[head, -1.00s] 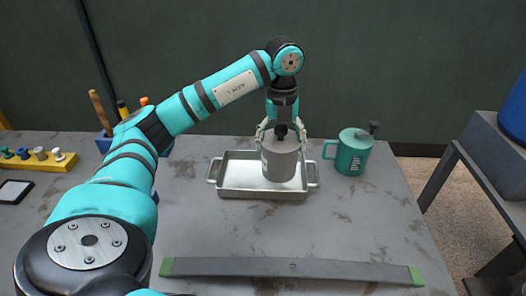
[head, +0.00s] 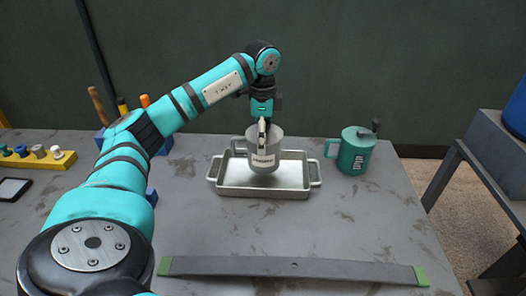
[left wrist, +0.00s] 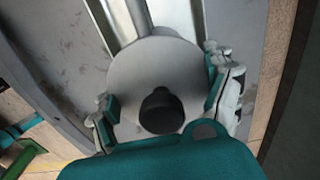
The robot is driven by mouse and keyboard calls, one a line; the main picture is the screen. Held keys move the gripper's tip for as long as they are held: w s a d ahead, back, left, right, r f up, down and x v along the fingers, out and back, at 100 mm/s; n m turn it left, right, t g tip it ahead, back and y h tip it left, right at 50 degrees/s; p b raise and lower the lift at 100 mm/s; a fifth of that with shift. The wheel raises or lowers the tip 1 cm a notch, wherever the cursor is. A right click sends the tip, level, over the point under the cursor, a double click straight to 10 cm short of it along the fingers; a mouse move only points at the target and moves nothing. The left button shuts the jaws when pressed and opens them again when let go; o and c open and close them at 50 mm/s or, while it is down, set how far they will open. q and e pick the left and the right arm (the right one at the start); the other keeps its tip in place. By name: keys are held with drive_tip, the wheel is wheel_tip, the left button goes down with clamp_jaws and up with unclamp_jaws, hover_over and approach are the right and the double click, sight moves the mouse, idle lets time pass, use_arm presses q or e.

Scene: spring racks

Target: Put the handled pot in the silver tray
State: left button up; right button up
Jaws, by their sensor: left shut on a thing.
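The handled pot (head: 265,158) is a light grey, upright lidded pot with a white label on its front and its handle at the left. It is over the inside of the silver tray (head: 263,192); I cannot tell whether its base touches the tray floor. My left gripper (head: 263,136) reaches down from above and is shut on the pot. In the left wrist view, my gripper's fingers (left wrist: 164,98) are on both sides of the pot's pale round lid (left wrist: 160,60) with its dark knob. My right gripper is not in view.
A teal pot (head: 355,155) with a handle stands right of the tray. A grey bar with green ends (head: 290,266) lies along the front. A yellow block with knobs (head: 38,161) and a blue tool holder (head: 163,146) are at the left. Table between tray and bar is clear.

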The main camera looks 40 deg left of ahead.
use_arm(q)
drive_tip(key=shift+f, duration=2.45)
drive_tip(key=shift+f, duration=0.15)
drive_tip(key=o, duration=1.5)
drive_tip(key=shift+o, duration=0.2)
wheel_tip(320, 180, up, 12)
drive_tip(key=shift+r+p, duration=0.2)
drive_tip(key=shift+p, duration=0.15)
